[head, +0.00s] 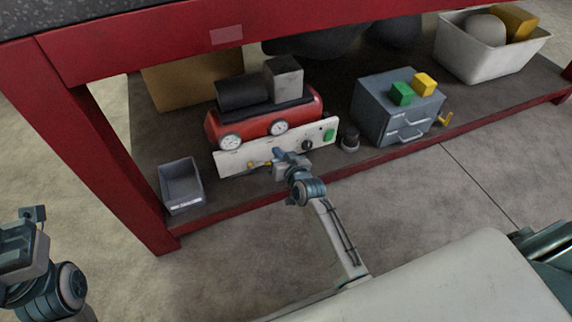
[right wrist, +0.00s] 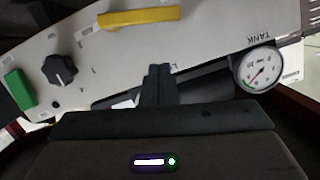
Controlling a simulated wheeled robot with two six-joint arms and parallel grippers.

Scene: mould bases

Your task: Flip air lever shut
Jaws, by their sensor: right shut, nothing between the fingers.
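The air compressor has a red tank (head: 265,123) and a white front panel (head: 232,161) on the low shelf. A yellow lever (right wrist: 137,18) shows at the top of the right wrist view, lying roughly along the panel's length. In the head view a bit of yellow (head: 254,164) shows beside my right gripper, which partly covers that part of the panel. My right gripper (head: 279,153) is shut and empty at the panel; its closed fingertips (right wrist: 158,70) appear apart from the lever. My left gripper (head: 33,213) is at the left edge, its fingers unclear.
The panel carries a black knob (right wrist: 60,70), a green switch (right wrist: 18,89) and a tank gauge (right wrist: 260,70). A grey bin (head: 181,184) stands left, a grey drawer box (head: 379,115) right. The red bench top (head: 150,52) overhangs the shelf.

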